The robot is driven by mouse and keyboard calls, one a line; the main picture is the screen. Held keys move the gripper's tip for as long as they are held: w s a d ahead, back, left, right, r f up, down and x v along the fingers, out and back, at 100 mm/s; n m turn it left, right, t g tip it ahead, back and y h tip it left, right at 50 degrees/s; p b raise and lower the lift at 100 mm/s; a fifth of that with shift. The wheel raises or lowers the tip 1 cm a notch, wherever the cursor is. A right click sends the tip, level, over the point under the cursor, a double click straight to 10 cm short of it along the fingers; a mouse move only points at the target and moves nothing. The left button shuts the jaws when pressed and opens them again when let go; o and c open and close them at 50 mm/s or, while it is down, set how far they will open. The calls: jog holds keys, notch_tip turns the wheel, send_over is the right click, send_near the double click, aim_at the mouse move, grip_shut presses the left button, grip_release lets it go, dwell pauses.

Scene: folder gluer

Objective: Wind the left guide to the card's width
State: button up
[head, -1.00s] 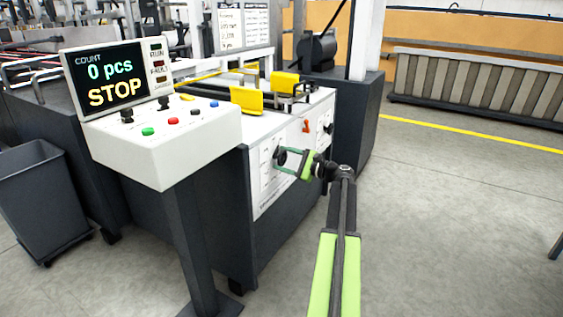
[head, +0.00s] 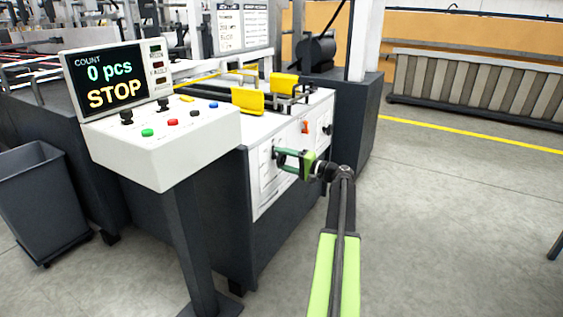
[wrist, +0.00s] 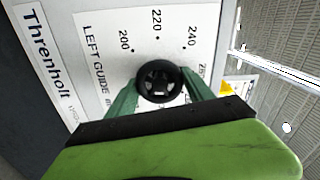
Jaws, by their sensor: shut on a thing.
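The black left guide knob (wrist: 159,73) sits on the white panel, with a LEFT GUIDE label (wrist: 95,62) and a scale reading 200, 220 and 240 beside it. My gripper (wrist: 160,88) has a green finger on each side of the knob and is shut on it. Two yellow guide plates (head: 247,101) (head: 284,84) stand on the machine top, apart from each other. The knob's exact setting is not readable. I cannot make out the card.
A control box (head: 170,145) with a screen (head: 110,79) reading 0 pcs and STOP stands left of the arm. An orange-red switch (head: 305,127) and another black knob (head: 327,129) are farther along the panel. A grey bin (head: 42,205) is at left.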

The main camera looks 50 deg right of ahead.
jog(key=n, duration=0.4)
jog(key=shift+a+n, duration=0.2)
jog(key=shift+n, duration=0.1)
jog(key=n, duration=0.3)
jog(key=shift+n, duration=0.4)
jog(key=n, duration=0.8)
jog(key=shift+a, duration=0.1)
jog(key=n, duration=0.5)
jog(key=shift+n, duration=2.5)
jog(key=o, duration=1.4)
jog(key=shift+c, duration=0.2)
